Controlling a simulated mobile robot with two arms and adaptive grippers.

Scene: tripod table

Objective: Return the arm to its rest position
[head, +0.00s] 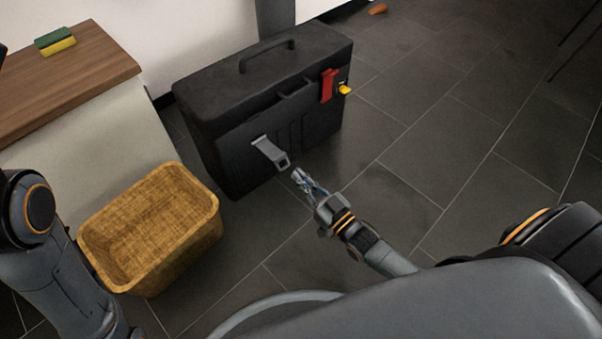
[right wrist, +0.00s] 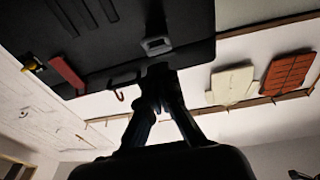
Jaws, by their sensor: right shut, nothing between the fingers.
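My right gripper (head: 299,176) is shut and empty. In the head view it shows in front of the black case (head: 225,140), by the grey latch (head: 268,151) that sticks out from its front. I cannot tell whether the fingertips touch the latch. In the right wrist view the gripper (right wrist: 158,80) points at the case (right wrist: 110,40), with the grey latch (right wrist: 157,45) just beyond the fingertips. My left arm shows at the left edge of the head view, but its gripper is out of view.
A red latch (head: 327,86) and a yellow part (head: 344,90) are at the case's right end. An empty wicker basket (head: 208,222) stands on the floor left of my right gripper. A wooden-topped cabinet (head: 95,65) holds a sponge (head: 55,41).

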